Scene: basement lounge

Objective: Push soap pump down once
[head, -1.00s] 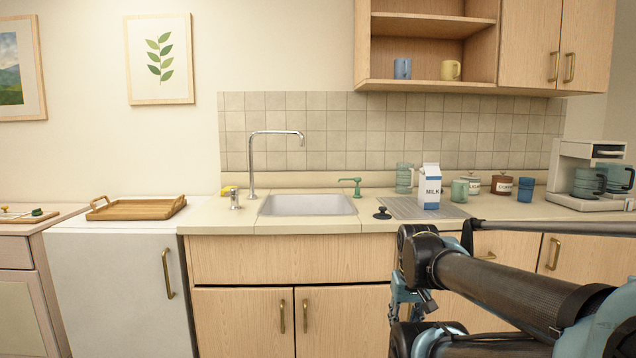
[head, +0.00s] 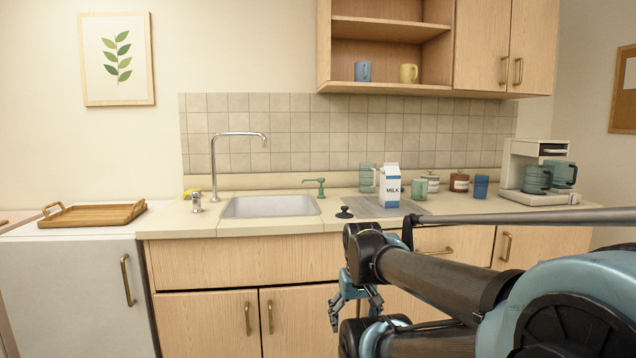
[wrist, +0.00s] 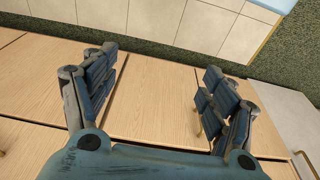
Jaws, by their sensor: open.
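A green pump-like fixture with a side spout (head: 320,187) stands upright behind the right rear corner of the sink (head: 269,206). A small silver fixture (head: 196,203) stands left of the sink, near the tall faucet (head: 215,165). My gripper (head: 358,305) hangs below the counter's front edge, before the lower cabinets, apart from both fixtures. In the wrist view my gripper (wrist: 155,88) is open and empty, its two fingers wide apart over cabinet fronts. Neither fixture is recognisable in the wrist view.
A black stopper-like object (head: 344,213) lies right of the sink. A milk carton (head: 390,185), a green mug (head: 432,183), a blue cup (head: 480,187) and a coffee maker (head: 540,175) stand farther right. A wooden tray (head: 92,215) is at left.

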